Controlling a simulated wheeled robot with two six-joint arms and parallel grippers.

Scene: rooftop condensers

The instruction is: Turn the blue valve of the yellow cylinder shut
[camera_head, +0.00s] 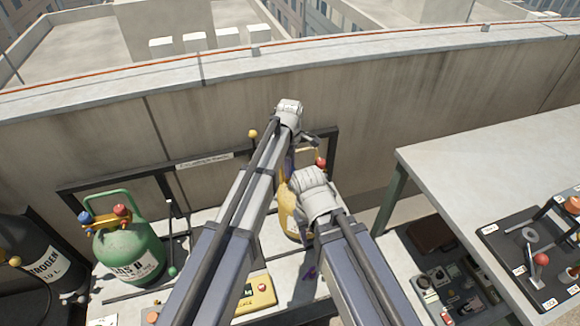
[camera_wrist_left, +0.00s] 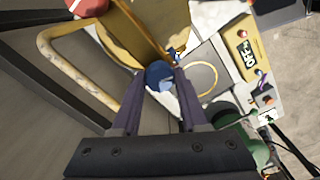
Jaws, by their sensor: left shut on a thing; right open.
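The yellow cylinder (camera_head: 289,215) stands at the rack on the pale bench, mostly hidden behind my arms in the head view. Its yellow body (camera_wrist_left: 150,30) and pale handle also show in the left wrist view. The blue valve (camera_wrist_left: 160,74) shows there between the fingertips of my left gripper (camera_wrist_left: 161,80), which is shut on it. The head view hides this valve; my left gripper (camera_head: 289,160) reaches down beside the cylinder. A red valve (camera_head: 321,163) is on the cylinder's right side. My right gripper (camera_head: 310,272) is open, low in front of the cylinder, largely hidden by its own wrist.
A green cylinder (camera_head: 127,252) with blue and red valves stands left, and a black nitrogen cylinder (camera_head: 35,265) farther left. A yellow box (camera_head: 258,295) lies on the bench. A grey table (camera_head: 480,160) fills the right. A concrete parapet (camera_head: 390,115) closes the back.

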